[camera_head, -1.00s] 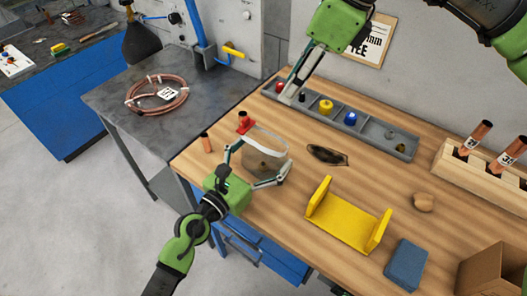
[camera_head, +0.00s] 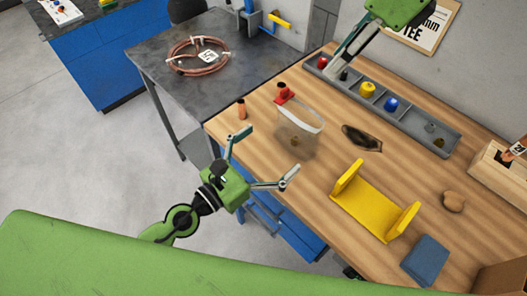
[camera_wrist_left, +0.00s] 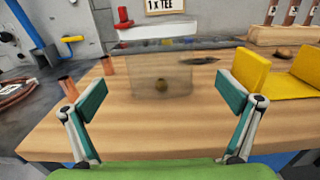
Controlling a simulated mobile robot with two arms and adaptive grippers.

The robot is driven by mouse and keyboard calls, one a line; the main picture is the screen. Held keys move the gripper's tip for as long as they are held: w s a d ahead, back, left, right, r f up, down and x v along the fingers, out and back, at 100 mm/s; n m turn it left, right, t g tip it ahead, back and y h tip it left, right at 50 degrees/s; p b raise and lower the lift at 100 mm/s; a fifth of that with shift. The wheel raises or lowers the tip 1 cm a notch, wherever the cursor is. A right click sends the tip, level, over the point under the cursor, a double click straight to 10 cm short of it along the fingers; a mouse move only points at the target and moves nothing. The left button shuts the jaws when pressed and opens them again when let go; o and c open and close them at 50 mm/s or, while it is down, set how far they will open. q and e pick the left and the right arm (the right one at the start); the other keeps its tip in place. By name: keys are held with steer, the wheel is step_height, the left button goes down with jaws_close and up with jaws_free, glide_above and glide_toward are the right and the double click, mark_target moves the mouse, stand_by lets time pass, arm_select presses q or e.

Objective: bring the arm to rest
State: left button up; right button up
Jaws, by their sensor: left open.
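My left gripper (camera_head: 266,154) is open and empty, its two fingers spread wide off the front left edge of the wooden workbench (camera_head: 310,190). It also shows in the left wrist view (camera_wrist_left: 162,97), with the bench between and beyond its fingers. A clear container (camera_head: 297,138) with a small brown thing in it stands on the bench beyond the gripper, apart from it. My right gripper (camera_head: 350,62) hangs over the grey sectioned tray (camera_head: 415,116) at the back. Whether its fingers are apart or closed is unclear.
A short copper piece (camera_head: 241,108) and a red item (camera_head: 283,92) stand near the container. A yellow bracket (camera_head: 370,205), a blue block (camera_head: 425,258) and a wooden rack (camera_head: 500,172) are farther right. A copper coil (camera_head: 197,57) lies on the grey table. Open floor lies left.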

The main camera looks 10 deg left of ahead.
arm_select(q)
steer(key=shift+v, duration=1.2)
